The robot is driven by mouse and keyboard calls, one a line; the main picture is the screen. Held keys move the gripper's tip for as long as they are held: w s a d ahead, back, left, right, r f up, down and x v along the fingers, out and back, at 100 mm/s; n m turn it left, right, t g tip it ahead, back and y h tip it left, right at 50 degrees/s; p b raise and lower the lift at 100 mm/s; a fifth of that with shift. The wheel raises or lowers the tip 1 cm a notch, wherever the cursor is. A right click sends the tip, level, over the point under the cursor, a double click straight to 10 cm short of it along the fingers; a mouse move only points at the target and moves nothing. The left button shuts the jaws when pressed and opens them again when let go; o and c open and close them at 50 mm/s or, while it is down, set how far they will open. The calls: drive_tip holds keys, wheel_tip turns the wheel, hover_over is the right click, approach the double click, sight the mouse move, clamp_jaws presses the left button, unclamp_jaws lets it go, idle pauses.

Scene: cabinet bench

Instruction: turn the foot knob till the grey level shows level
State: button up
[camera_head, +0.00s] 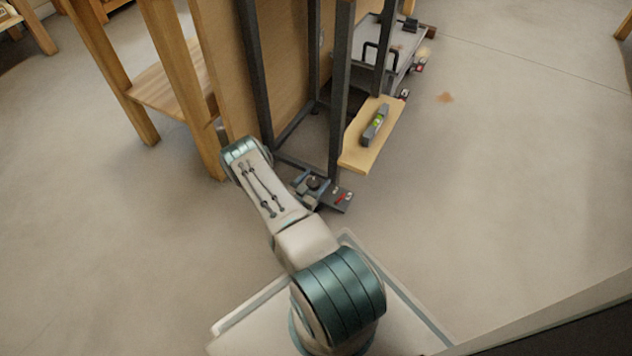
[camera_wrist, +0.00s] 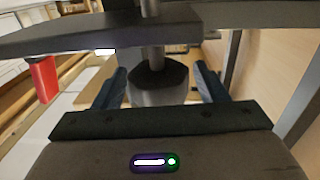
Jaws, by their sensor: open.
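The grey level (camera_head: 370,134) lies on a light wooden board beside the dark metal frame in the head view. Its yellow-green vial shows, but the bubble is too small to read. The foot knob (camera_wrist: 158,76) is dark, on a grey stem under a dark plate in the wrist view. My gripper (camera_wrist: 158,88) is open, one blue-grey finger on each side of the knob. Gaps seem to show beside the knob; contact cannot be told.
The dark frame (camera_head: 342,95) stands beside a wooden panel. A dark foot plate with a red tab (camera_head: 345,197) juts out at its base; the red tab also shows in the wrist view (camera_wrist: 43,79). A wooden bench (camera_head: 165,95) is at left.

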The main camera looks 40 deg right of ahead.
drive_tip(key=shift+w+d, duration=0.1)
drive_tip(key=shift+d, duration=0.25)
drive_tip(key=c, duration=1)
drive_tip(key=shift+w+a+r+n+t+y+p, duration=0.1)
drive_tip(key=shift+n+t+y+p, duration=0.45)
drive_tip(key=shift+n+t, duration=0.6)
drive_tip(key=shift+w+a+n+t+y+p, duration=0.15)
drive_tip(key=shift+n+t+y, duration=0.45)
drive_tip(key=shift+t, duration=0.35)
drive_tip(key=shift+w+d+n+t+y+p, duration=0.15)
drive_tip(key=shift+n+t+y, duration=0.35)
drive_tip(key=shift+t, duration=0.4)
drive_tip(key=shift+s+a, duration=0.1)
drive_tip(key=o, duration=1)
